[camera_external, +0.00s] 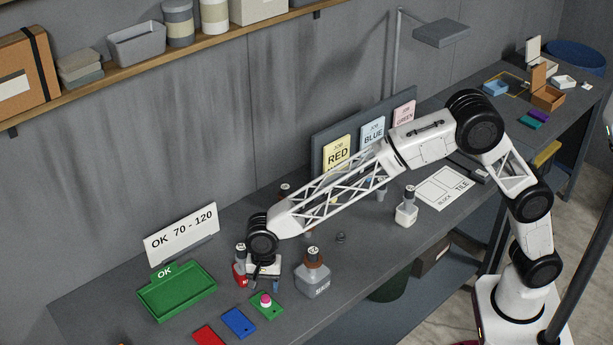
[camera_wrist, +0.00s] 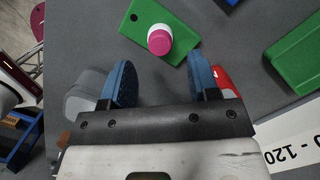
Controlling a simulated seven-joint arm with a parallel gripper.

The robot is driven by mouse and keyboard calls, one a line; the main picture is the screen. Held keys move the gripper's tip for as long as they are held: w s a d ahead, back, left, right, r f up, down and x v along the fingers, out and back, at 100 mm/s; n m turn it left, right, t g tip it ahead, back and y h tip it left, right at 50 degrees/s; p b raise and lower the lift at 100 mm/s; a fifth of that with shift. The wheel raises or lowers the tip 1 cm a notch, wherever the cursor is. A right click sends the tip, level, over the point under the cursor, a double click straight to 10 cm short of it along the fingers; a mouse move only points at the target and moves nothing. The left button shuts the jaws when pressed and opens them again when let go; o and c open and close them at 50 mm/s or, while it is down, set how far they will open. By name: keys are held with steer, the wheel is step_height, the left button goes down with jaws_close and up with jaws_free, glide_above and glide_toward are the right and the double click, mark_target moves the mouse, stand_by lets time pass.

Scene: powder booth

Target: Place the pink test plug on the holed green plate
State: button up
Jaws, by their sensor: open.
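The pink test plug (camera_external: 265,298), pink with a white band, stands on the green plate (camera_external: 276,312). In the wrist view the plug (camera_wrist: 160,41) is near the middle of the plate (camera_wrist: 180,16), and a small dark hole shows near the plate's left end. I cannot tell whether the plug sits over another hole. My gripper (camera_external: 263,288) is just behind the plate and above the bench. In the wrist view its blue fingers (camera_wrist: 161,80) are wide apart with nothing between them, and the plug is beyond their tips, apart from them.
A blue plate (camera_external: 238,322) and a red plate (camera_external: 208,337) lie left of the green one. A green tray (camera_external: 180,300) labelled OK is further left.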

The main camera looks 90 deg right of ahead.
step_height(320, 180, up, 7)
steer(key=d, duration=0.1)
stand_by(0.3)
stand_by(0.7)
steer(key=s+d+r+n, duration=0.3)
steer(key=s+d+r, duration=0.1)
steer(key=s, duration=0.5)
steer(key=s+d+r+n+t+h, duration=0.1)
steer(key=s+d+r+n, duration=0.25)
steer(key=s, duration=0.55)
steer(key=s+d+r+n, duration=0.2)
steer(key=s+d+r, duration=0.25)
steer(key=s, duration=0.45)
steer(key=s+d+f+n, duration=0.1)
steer(key=s+d+n, duration=0.1)
steer(key=s, duration=0.8)
steer(key=s+d+f+n+t, duration=0.1)
steer(key=s+n, duration=0.3)
steer(key=s, duration=0.7)
steer(key=s+d+f+n+h, duration=0.1)
steer(key=s+d+f+n, duration=0.2)
steer(key=s, duration=0.7)
steer(key=shift+s+d+t, duration=0.3)
steer(key=shift+s, duration=0.1)
